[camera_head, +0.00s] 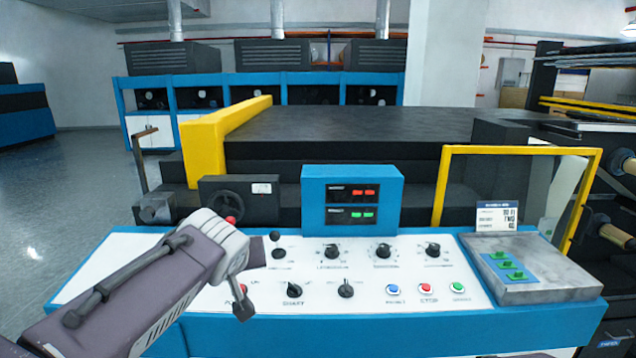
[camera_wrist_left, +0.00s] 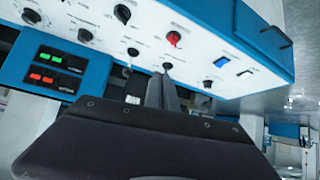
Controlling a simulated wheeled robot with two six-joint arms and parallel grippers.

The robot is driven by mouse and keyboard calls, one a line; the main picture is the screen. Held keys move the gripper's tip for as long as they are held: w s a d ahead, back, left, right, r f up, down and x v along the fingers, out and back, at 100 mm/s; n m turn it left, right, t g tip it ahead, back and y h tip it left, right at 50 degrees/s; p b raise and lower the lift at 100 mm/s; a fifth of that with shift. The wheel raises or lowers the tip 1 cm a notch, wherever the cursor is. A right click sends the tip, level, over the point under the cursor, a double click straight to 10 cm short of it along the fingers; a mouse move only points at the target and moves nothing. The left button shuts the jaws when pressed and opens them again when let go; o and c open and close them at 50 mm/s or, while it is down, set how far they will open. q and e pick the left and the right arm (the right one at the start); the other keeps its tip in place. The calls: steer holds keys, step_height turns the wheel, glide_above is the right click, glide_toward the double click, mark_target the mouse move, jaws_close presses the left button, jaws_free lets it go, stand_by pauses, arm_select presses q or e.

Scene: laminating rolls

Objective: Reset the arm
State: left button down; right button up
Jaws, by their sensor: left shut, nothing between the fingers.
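My left arm reaches in from the lower left in the head view. Its left gripper (camera_head: 243,308) points down over the left part of the white control panel (camera_head: 400,260). In the left wrist view the fingers of the left gripper (camera_wrist_left: 164,88) are together with nothing between them. The panel (camera_wrist_left: 195,50) shows there too, with a red knob (camera_wrist_left: 173,38) beyond the fingertips. I cannot tell whether the fingers touch the panel. My right gripper is not in view.
A blue display box (camera_head: 352,172) with red and green readouts stands behind the panel. A yellow frame (camera_head: 440,190) and a dark machine bed (camera_head: 350,128) lie behind. Grey floor is free at the left.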

arm_select(q)
steer(key=s+a+f+g, duration=0.2)
steer(key=s+f+g, duration=0.15)
steer(key=f, duration=0.75)
steer(key=s+a+f+g, duration=0.3)
steer(key=s+f, duration=0.2)
steer(key=f, duration=0.5)
steer(key=s+d+f+m+g+h, duration=0.2)
steer(key=s+d+f, duration=0.1)
steer(key=s+f, duration=0.75)
step_height(320, 180, up, 13)
steer(key=p, duration=1.2)
steer(key=shift+a+r+m, duration=0.15)
steer(key=shift+m, duration=0.25)
steer(key=shift+s, duration=0.1)
